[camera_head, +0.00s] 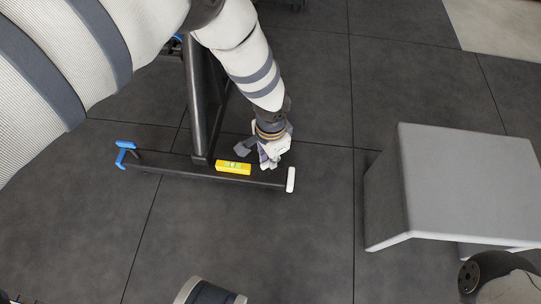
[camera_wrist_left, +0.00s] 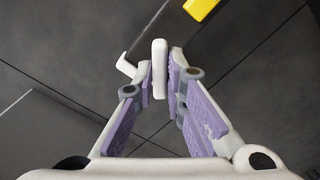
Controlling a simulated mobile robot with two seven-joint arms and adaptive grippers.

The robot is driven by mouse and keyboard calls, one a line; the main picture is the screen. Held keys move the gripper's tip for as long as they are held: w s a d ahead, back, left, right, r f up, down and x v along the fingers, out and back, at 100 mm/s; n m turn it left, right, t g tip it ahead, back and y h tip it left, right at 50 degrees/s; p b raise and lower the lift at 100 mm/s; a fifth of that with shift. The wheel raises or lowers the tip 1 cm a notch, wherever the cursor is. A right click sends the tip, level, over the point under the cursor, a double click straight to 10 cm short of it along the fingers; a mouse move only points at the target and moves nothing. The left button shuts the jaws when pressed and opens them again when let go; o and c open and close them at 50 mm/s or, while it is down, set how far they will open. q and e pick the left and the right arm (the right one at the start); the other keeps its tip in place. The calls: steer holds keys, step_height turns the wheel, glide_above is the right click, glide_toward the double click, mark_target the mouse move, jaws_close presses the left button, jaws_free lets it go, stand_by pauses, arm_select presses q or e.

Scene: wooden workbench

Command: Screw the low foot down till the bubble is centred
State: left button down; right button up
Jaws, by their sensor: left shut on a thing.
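A dark stand has a long base bar (camera_head: 200,171) low over the floor. A yellow spirit level (camera_head: 233,167) lies on the bar; its bubble is too small to read. A blue foot (camera_head: 125,150) is at the bar's left end. A white foot (camera_head: 291,179) is at the right end, partly beside my gripper. My left gripper (camera_head: 271,160) reaches down at that right end. In the left wrist view its purple-padded fingers (camera_wrist_left: 160,88) are shut on the white foot's upper part (camera_wrist_left: 160,55). The level's yellow corner (camera_wrist_left: 201,8) shows there too. My right gripper is not in view.
A light grey bench or stool (camera_head: 470,185) stands on the right, clear of the bar. The stand's dark upright (camera_head: 202,110) rises behind the level. The dark tiled floor in front of the bar is mostly free.

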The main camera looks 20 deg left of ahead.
arm_select(q)
steer(key=c, duration=1.6)
jaws_free()
steer(key=shift+s+d+f, duration=0.1)
steer(key=shift+f, duration=0.05)
steer(key=shift+c, duration=0.2)
steer(key=shift+r, duration=0.3)
step_height(320, 180, up, 12)
steer(key=shift+f, duration=0.25)
